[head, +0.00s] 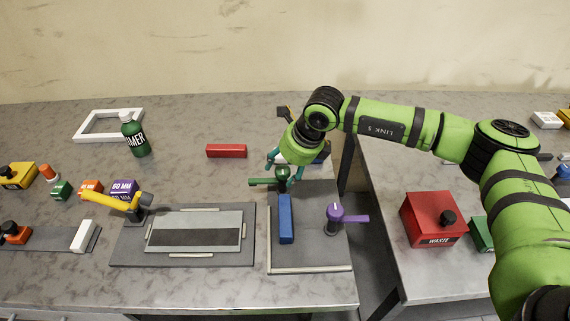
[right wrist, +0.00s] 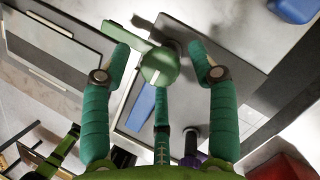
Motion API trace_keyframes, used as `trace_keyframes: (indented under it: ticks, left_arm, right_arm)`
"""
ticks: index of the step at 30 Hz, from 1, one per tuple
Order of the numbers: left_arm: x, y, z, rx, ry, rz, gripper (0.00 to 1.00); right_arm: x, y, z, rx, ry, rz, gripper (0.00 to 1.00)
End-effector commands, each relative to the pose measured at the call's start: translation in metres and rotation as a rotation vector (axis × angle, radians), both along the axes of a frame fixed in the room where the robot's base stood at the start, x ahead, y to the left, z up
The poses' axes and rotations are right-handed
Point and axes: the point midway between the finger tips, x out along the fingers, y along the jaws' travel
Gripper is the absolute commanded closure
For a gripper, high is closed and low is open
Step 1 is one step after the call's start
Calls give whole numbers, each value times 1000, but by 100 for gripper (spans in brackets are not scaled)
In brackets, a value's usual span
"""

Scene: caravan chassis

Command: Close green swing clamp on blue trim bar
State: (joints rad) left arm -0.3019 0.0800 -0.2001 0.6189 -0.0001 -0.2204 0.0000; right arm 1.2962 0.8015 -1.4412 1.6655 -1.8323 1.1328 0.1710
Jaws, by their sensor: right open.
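The green swing clamp (head: 283,177) stands at the back of a dark grey fixture plate (head: 310,256), its arm pointing left, away from the bar. In the right wrist view its green knob (right wrist: 159,66) shows between my fingers. The blue trim bar (head: 286,220) lies on the plate in front of the clamp; it also shows in the right wrist view (right wrist: 140,108), partly hidden by the clamp and a finger. My right gripper (head: 283,164) is open above the clamp, its fingers spread around the knob without visibly gripping it. My left gripper is out of view.
A purple clamp (head: 336,214) stands on the plate right of the bar, its arm pointing right. Left is another fixture (head: 182,258) with a yellow clamp (head: 115,202). A red bar (head: 226,151) lies behind. A gap separates this table from the right one, which holds a red box (head: 425,222).

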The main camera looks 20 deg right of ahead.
Motion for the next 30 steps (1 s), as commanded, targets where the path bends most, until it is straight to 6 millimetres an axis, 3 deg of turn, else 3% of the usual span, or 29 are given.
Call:
trace_keyframes:
  ticks: [4,7,9,20,30]
  left_arm:
    - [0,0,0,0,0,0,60]
    - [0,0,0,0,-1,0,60]
    - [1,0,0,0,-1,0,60]
    - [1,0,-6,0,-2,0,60]
    - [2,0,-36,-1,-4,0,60]
  right_arm:
    - [0,0,0,0,0,0,40]
    - [0,0,0,0,0,0,80]
    - [0,0,0,1,-1,0,100]
    - [2,-1,0,1,-6,30,100]
    - [4,0,-2,4,-11,240,100]
